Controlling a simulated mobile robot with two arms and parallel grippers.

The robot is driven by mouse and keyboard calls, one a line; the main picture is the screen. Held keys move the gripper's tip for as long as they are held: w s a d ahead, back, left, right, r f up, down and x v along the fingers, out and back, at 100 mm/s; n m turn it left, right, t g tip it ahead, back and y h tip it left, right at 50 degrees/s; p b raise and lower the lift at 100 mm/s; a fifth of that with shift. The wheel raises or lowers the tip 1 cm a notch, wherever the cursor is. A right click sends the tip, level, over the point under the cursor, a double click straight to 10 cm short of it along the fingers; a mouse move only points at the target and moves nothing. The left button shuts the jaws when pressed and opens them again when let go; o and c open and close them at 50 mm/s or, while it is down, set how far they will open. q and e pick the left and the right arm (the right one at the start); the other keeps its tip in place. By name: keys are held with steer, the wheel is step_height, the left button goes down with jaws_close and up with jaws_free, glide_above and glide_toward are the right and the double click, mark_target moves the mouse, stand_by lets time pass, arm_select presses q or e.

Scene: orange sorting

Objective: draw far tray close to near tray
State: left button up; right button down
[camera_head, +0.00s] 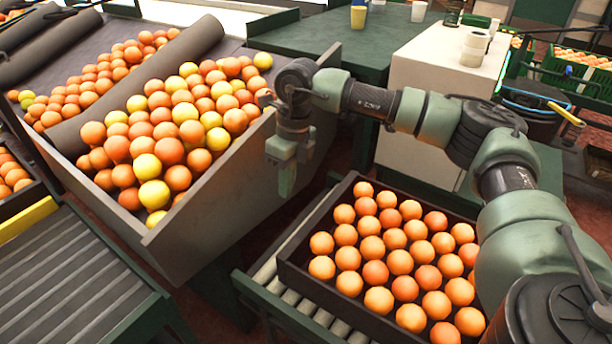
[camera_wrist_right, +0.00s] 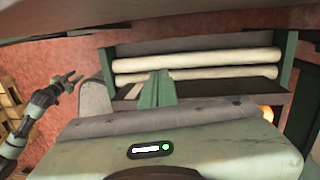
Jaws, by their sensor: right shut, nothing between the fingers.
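A dark tray (camera_head: 300,277) full of oranges sits on the roller conveyor at the lower middle of the head view. I cannot tell whether it is the near or the far tray, as no second tray shows on these rollers. My right gripper (camera_head: 286,188) points down, shut and empty, above and left of the tray's far left corner, apart from it. In the right wrist view its green fingers (camera_wrist_right: 157,90) are together, with pale rollers beyond. An arm with a small claw-like end (camera_wrist_right: 68,82) shows at left there. It may be my left one; its jaws are unclear.
A grey sloped bin (camera_head: 208,222) of oranges and yellow fruit stands left of my right gripper. A green table (camera_head: 320,35) and a white block (camera_head: 435,70) stand behind. Bare conveyor rollers (camera_head: 290,300) show left of the tray.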

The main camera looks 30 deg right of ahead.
steer(key=shift+m+h, duration=0.3)
steer(key=shift+h, duration=0.5)
steer(key=d, duration=0.2)
steer(key=d+r, duration=0.1)
steer(key=d, duration=0.2)
steer(key=shift+d, duration=0.1)
